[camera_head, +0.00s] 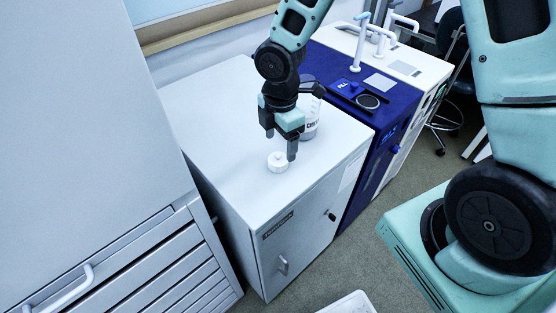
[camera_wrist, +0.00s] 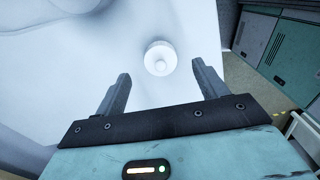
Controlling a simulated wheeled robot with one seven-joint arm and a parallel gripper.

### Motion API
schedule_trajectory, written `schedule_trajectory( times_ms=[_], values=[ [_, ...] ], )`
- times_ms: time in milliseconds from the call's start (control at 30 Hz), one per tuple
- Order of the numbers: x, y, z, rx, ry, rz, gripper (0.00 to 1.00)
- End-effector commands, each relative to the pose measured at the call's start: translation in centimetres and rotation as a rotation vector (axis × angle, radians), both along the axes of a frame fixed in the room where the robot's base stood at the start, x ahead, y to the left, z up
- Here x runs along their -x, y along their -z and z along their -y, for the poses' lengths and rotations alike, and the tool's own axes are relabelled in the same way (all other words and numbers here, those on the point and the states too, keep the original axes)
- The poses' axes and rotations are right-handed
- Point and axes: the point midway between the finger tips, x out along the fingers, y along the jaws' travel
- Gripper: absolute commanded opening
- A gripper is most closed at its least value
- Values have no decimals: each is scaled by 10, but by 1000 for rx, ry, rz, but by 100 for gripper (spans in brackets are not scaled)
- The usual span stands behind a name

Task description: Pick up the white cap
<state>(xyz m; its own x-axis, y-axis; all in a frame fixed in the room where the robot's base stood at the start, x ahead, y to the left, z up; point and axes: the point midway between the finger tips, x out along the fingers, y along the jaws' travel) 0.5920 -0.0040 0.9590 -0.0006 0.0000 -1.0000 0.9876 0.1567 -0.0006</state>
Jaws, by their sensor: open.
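The white cap (camera_head: 278,161) is a small round piece lying on the white cabinet top (camera_head: 215,120). In the wrist view the cap (camera_wrist: 160,58) shows from above as a disc with a raised knob, just beyond the fingertips and roughly midway between them. My gripper (camera_head: 281,147) is open and empty above the cabinet top, close over the cap in the head view. Its two fingers also show spread apart in the wrist view (camera_wrist: 160,78). I cannot tell the exact height of the fingertips above the cap.
A clear labelled bottle (camera_head: 311,120) stands behind my gripper on the same top. A blue unit (camera_head: 345,65) with a small dark scale-like device (camera_head: 362,96) adjoins the cabinet. A tall grey cabinet (camera_head: 85,130) stands at the left. The cabinet top's left part is clear.

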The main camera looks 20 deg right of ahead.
Motion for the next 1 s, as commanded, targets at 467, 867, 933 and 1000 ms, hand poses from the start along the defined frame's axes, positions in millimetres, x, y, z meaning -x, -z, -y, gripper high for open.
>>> schedule_trajectory(
  times_ms=[467, 867, 933, 1000],
  values=[
    [1, 51, -8, 0, -1, 0, 72],
    [1, 51, -8, 0, 0, 1, 25],
    [1, 51, -8, 0, 0, 1, 25],
    [1, 51, -8, 0, 0, 1, 25]
  ],
)
